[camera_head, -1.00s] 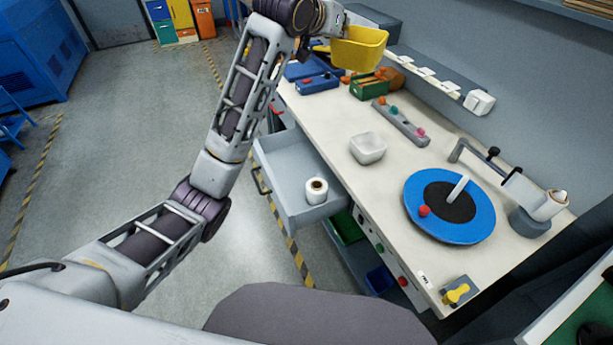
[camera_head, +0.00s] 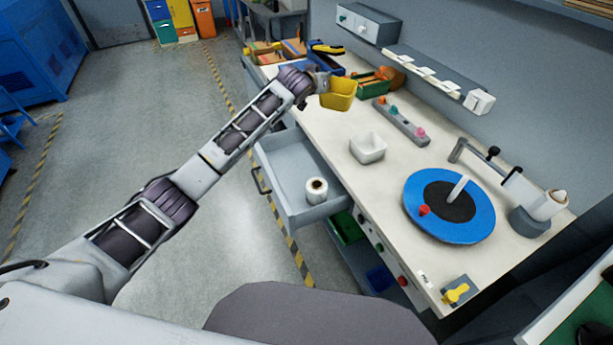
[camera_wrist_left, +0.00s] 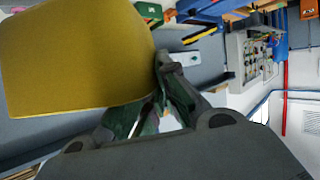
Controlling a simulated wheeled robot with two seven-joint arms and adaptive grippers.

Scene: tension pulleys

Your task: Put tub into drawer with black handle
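A yellow tub (camera_head: 339,95) is held upright by its rim in my left gripper (camera_head: 322,84), over the far part of the workbench. In the left wrist view the tub (camera_wrist_left: 75,60) fills the upper left, and the gripper's fingers (camera_wrist_left: 163,85) are closed on its edge. The drawer (camera_head: 290,176) under the bench is pulled open, with a dark handle (camera_head: 260,181) on its front. A white roll (camera_head: 316,190) stands in the drawer's near corner. The tub is apart from the drawer, beyond it. My right gripper is out of view.
On the bench (camera_head: 395,185) are a white square bowl (camera_head: 367,148), a grey strip with coloured knobs (camera_head: 400,121), a green box (camera_head: 371,85) and a blue turntable (camera_head: 475,230). A grey shelf (camera_head: 430,77) runs along the wall. Most of the drawer is empty.

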